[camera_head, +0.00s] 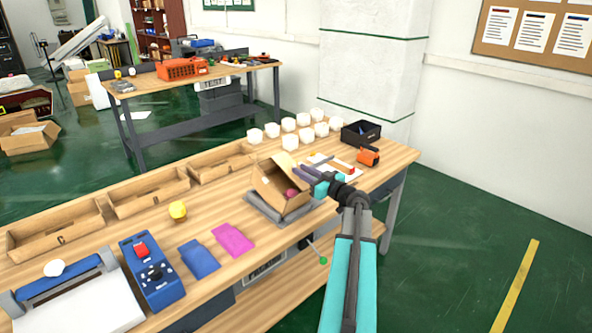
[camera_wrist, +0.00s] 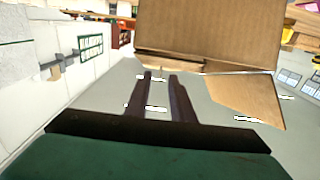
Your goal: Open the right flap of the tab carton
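The brown tab carton (camera_head: 268,186) stands on a grey pad on the wooden table, with its top open. A pink round thing (camera_head: 290,193) shows in its opening. In the wrist view, a broad carton wall (camera_wrist: 210,42) fills the upper middle, and a flap (camera_wrist: 246,101) sticks out at its right. My gripper (camera_head: 299,170) is at the right side of the carton in the head view. In the wrist view, its two dark fingers (camera_wrist: 160,76) are apart with nothing between them. Their tips are close to the carton edge; I cannot tell whether they touch it.
The grey pad (camera_head: 291,216) lies under the carton. Several white cups (camera_head: 290,142), a black bin (camera_head: 361,132) and an orange device (camera_head: 368,157) stand behind. Wooden trays (camera_head: 150,194) line the far edge. A pink packet (camera_head: 233,240) and blue packet (camera_head: 199,259) lie in front.

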